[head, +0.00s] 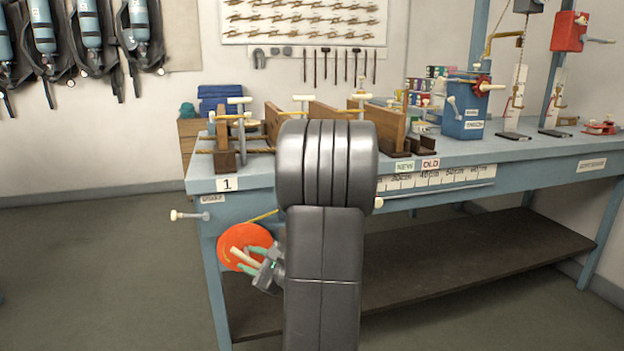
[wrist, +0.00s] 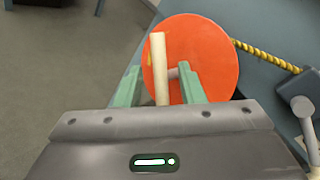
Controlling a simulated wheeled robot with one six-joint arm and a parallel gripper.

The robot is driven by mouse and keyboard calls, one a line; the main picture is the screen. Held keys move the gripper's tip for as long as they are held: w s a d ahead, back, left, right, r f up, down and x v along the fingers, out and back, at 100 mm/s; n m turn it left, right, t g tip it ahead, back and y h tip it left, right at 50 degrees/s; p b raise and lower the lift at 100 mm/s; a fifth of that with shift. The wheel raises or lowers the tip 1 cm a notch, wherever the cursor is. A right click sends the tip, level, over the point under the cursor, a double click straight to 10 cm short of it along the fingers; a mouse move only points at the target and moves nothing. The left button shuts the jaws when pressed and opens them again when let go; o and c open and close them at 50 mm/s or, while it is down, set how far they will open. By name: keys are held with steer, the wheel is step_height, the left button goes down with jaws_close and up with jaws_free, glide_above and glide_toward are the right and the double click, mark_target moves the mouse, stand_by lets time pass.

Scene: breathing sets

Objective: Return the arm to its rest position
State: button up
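My gripper (head: 245,259) is low at the left end of the bench, in front of an orange disc (head: 236,239). In the wrist view my gripper (wrist: 159,67) has its two green fingers spread apart. A cream bar-shaped handle (wrist: 158,55) stands between them, in front of the orange disc (wrist: 208,50), with a visible gap on each side. A short grey stub beside the handle points toward the disc. My dark arm fills the middle of the head view and hides part of the bench. Whether the handle sits deep between the fingers is hard to tell.
The blue bench (head: 470,152) bears wooden clamp pieces, a blue box (head: 465,105) and stands at right. A small cream-tipped knob (head: 188,215) juts out at the bench's left. A dark lower shelf (head: 470,255) lies beneath. Floor at left (head: 90,270) is clear.

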mark_target(246, 258)
steer(key=x, duration=0.3)
steer(key=shift+a, duration=0.15)
steer(key=shift+s+d, duration=0.1)
steer(key=shift+d, duration=0.1)
